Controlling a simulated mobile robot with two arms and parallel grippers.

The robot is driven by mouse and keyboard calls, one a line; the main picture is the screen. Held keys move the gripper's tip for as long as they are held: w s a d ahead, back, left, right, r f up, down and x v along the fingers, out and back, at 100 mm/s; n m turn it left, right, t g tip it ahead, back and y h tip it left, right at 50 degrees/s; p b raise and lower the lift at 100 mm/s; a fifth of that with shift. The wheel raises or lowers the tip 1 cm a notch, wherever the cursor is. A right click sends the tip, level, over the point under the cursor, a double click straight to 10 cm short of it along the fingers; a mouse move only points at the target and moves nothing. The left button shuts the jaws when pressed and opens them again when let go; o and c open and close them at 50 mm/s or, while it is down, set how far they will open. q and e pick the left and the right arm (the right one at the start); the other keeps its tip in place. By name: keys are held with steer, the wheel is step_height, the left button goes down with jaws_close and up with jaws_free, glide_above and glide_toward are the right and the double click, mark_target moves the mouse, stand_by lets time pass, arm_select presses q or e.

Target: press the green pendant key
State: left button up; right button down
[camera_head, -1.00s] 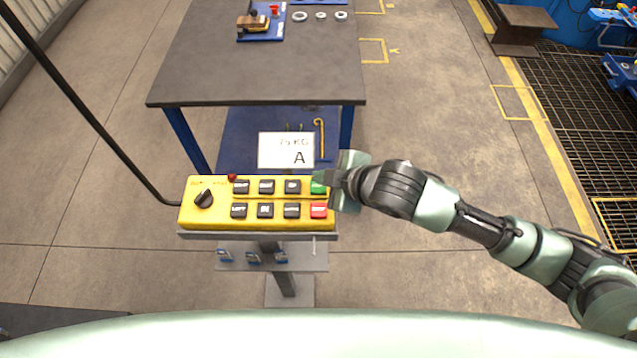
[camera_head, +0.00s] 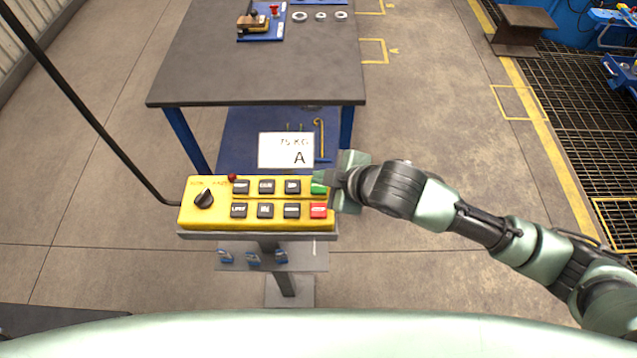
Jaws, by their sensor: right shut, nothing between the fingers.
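The yellow pendant (camera_head: 218,217) lies on a grey stand in the head view, left of centre. It bears two rows of dark keys, a rotary knob (camera_head: 204,199) and a small red lamp. The green pendant key (camera_head: 317,189) is at the right end of the upper row, above the red key (camera_head: 318,211). My right gripper (camera_head: 322,179) comes in from the right, shut and empty, with its tips at the green key and covering part of it. I cannot tell whether the tips touch or press it. My left gripper is not in view.
A white card marked A (camera_head: 286,150) stands behind the pendant. Beyond it is a dark-topped table (camera_head: 260,75) with blue legs. A black cable (camera_head: 85,110) runs down to the pendant's left end. Open floor (camera_head: 440,130) lies to the right.

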mark_target(322, 189)
steer(key=shift+f, duration=0.15)
steer(key=shift+f, duration=0.3)
steer(key=shift+f, duration=0.45)
stand_by(1.1)
steer(key=shift+r+p, duration=0.85)
steer(key=shift+p, duration=0.15)
steer(key=shift+r, duration=0.15)
step_height(322, 189, up, 3)
steer(key=p, duration=0.3)
steer(key=shift+p, duration=0.3)
steer(key=shift+r+p, duration=0.75)
steer(key=shift+r, duration=0.2)
